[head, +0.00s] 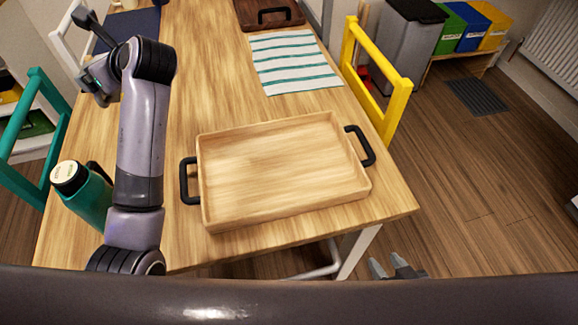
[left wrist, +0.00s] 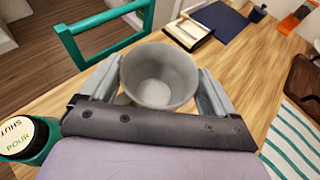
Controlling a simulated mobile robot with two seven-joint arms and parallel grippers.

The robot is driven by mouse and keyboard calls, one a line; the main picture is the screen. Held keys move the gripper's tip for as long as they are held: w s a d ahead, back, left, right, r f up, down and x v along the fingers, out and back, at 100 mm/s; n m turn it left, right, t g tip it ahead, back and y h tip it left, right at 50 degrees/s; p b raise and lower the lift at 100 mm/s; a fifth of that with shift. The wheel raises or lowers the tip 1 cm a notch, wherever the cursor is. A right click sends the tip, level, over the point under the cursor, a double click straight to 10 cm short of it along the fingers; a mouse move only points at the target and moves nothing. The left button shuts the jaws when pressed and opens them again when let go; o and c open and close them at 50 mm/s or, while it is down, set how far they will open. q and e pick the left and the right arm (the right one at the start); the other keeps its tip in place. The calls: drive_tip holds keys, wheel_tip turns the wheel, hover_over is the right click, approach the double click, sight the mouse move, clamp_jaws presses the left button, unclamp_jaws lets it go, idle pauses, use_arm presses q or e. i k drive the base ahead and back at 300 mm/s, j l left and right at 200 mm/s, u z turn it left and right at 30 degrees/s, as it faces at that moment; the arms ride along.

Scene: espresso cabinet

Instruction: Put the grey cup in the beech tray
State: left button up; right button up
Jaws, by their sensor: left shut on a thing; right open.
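The grey cup (left wrist: 158,76) is between the two fingers of my left gripper (left wrist: 160,88) in the left wrist view. The gripper is shut on it, and I look into its empty inside. In the head view my left gripper (head: 97,78) is at the upper left, over the table's left side, with the cup mostly hidden. The beech tray (head: 285,209) lies empty on the table, with a black handle at each end. It is well to the right of and nearer than my left gripper. My right gripper (head: 392,268) is open and empty at the bottom, beyond the table's front edge.
A green flask (head: 85,192) with a pale-topped lid stands left of my left arm. A striped cloth (head: 293,62) lies behind the tray, and a dark brown tray (head: 268,14) behind that. A yellow chair (head: 377,80) and a teal chair (head: 33,140) flank the table.

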sight(312, 166)
drive_tip(key=k+l+z, duration=0.25)
drive_tip(key=l, duration=0.35)
drive_tip(key=l+z, duration=0.3)
drive_tip(key=l, duration=0.3)
